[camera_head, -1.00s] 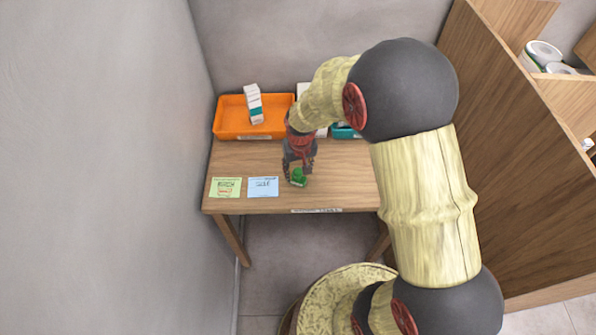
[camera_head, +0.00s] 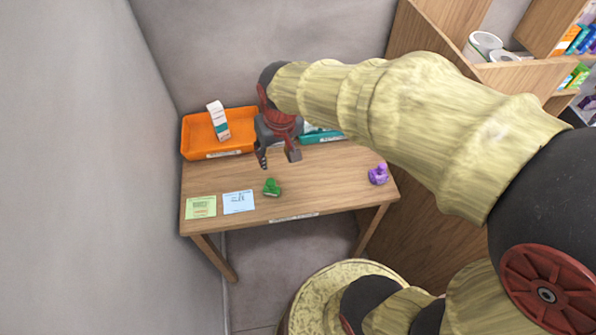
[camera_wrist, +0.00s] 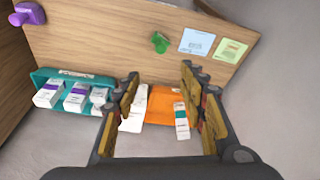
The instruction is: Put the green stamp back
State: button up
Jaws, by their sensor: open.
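The green stamp (camera_head: 271,187) stands on the wooden table near its front edge, just right of the blue card. It also shows in the wrist view (camera_wrist: 160,42), beyond my fingers. My gripper (camera_head: 278,160) is open and empty, raised above the table behind the stamp and apart from it. In the wrist view my open gripper (camera_wrist: 160,85) has nothing between its fingertips that it touches. A blue card (camera_head: 238,202) and a green card (camera_head: 201,207) lie flat at the table's front left.
A purple stamp (camera_head: 378,174) stands at the table's right. An orange tray (camera_head: 190,140) with a box is at the back left. A teal tray (camera_head: 322,137) with boxes (camera_wrist: 75,97) is behind my gripper. The table's middle is clear. Wooden shelving (camera_head: 420,40) stands at right.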

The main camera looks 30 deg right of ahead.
jog(key=s+r+t, duration=0.1)
jog(key=s+r, duration=0.3)
jog(key=s, duration=0.3)
jog(key=s+r+t, duration=0.1)
jog(key=s+r, duration=0.4)
jog(key=s, duration=0.2)
jog(key=shift+s+r+t, duration=0.25)
jog(key=shift+s+t, duration=0.05)
jog(key=shift+s, duration=0.1)
jog(key=shift+f, duration=0.1)
jog(key=shift+f+b, duration=0.4)
jog(key=shift+b, duration=0.15)
dwell(0.4)
